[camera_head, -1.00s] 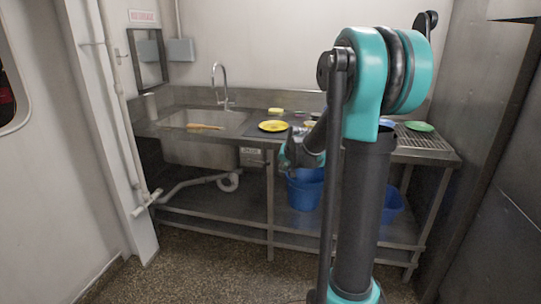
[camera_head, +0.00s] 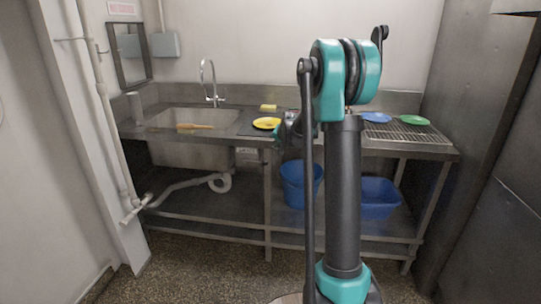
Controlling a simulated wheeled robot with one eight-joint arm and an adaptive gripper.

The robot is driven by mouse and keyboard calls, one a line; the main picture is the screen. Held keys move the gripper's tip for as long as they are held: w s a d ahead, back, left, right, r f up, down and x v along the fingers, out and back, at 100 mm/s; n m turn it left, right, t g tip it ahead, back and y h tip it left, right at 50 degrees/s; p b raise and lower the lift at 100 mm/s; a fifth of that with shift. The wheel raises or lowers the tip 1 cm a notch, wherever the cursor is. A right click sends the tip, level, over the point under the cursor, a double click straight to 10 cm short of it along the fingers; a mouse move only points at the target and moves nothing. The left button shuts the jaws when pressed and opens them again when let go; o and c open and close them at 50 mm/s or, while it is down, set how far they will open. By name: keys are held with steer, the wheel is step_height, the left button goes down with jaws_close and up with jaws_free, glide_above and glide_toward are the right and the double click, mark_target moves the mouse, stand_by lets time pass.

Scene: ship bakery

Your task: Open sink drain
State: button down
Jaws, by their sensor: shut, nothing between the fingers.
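The steel sink basin (camera_head: 190,152) is set in the left part of the counter. A tall curved tap (camera_head: 211,85) stands at its back edge. A wooden tool (camera_head: 195,126) lies at the basin. The drain opening inside the basin is hidden from this angle. A white drain trap (camera_head: 220,183) hangs below the basin. Its grey pipe runs left to a white fitting (camera_head: 136,212) near the wall.
A yellow plate (camera_head: 266,123) and a sponge (camera_head: 268,107) are on the counter. Blue and green plates (camera_head: 414,120) sit on the right rack. A blue bucket (camera_head: 302,185) and blue tub (camera_head: 377,199) occupy the lower shelf. Bare floor (camera_head: 200,270) lies in front.

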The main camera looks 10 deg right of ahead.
steer(key=shift+s+a+f+x, duration=0.2)
steer(key=shift+s+f+x, duration=0.1)
steer(key=shift+x, duration=1.8)
steer(key=shift+s+a+f+x, duration=0.2)
steer(key=shift+s+f+x, duration=0.15)
steer(key=shift+x, duration=1.75)
steer(key=shift+s+a+f+x, duration=0.2)
steer(key=shift+s+f+x, duration=0.1)
steer(key=shift+x, duration=1.8)
steer(key=shift+f, duration=0.15)
